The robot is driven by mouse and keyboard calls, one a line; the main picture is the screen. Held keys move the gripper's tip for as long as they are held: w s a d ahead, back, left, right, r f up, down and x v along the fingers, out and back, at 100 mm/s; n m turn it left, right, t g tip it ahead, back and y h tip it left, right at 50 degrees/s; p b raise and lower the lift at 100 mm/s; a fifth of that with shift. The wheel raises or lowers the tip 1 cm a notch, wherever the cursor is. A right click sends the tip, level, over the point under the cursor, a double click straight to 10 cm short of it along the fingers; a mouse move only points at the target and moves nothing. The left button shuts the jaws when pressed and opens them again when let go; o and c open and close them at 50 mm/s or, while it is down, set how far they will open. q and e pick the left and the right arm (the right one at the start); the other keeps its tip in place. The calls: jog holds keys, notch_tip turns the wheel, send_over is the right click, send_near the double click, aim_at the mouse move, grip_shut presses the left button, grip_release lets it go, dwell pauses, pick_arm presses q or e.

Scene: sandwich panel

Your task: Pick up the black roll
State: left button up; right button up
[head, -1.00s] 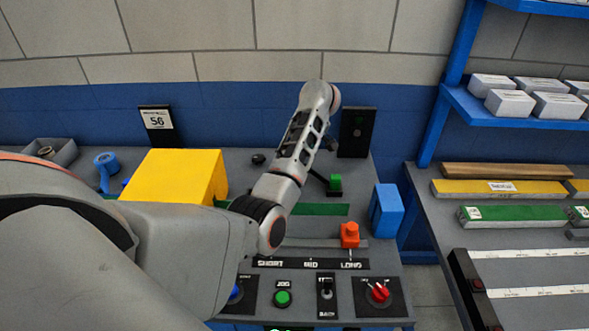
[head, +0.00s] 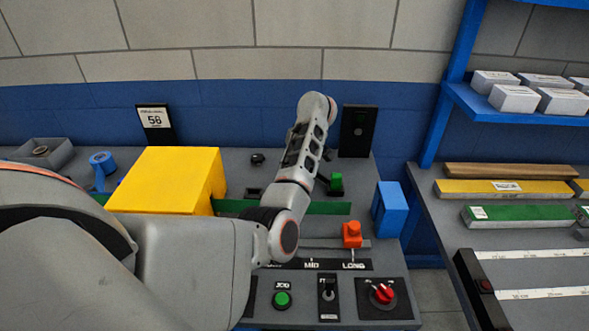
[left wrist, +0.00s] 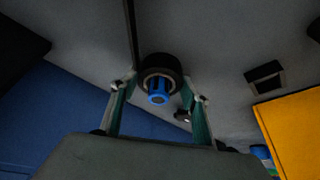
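The black roll (left wrist: 161,68), a dark ring with a bright blue piece at its middle, shows in the left wrist view between my left gripper's fingers (left wrist: 159,95). The two fingers are spread, with a gap on both sides of the roll. How far the roll lies beyond the fingertips I cannot tell. In the head view, a small dark object on the bench behind the slot looks like the same roll (head: 257,158). My left arm's forearm stands to its right there, and the left fingers cannot be made out. My right gripper is not in view.
A large yellow box (head: 167,180) stands left of the forearm; it also shows in the left wrist view (left wrist: 294,130). A blue block (head: 388,210) and an orange knob (head: 352,234) are right.

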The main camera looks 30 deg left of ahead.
pick_arm(q)
jog(key=shift+c, duration=0.2)
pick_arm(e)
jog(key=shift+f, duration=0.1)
pick_arm(q)
jog(key=shift+r, duration=0.15)
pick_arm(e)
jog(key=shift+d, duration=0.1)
pick_arm(q)
jog(key=shift+r+p, duration=0.55)
jog(key=shift+r, duration=0.05)
notch_tip(320, 180, up, 3)
jog(key=shift+a+r+p, duration=0.1)
jog(key=shift+p, duration=1.15)
jog(key=shift+a+r, duration=0.1)
jog(key=shift+r, duration=1.65)
notch_tip(320, 180, up, 10)
jog(key=shift+d, duration=0.2)
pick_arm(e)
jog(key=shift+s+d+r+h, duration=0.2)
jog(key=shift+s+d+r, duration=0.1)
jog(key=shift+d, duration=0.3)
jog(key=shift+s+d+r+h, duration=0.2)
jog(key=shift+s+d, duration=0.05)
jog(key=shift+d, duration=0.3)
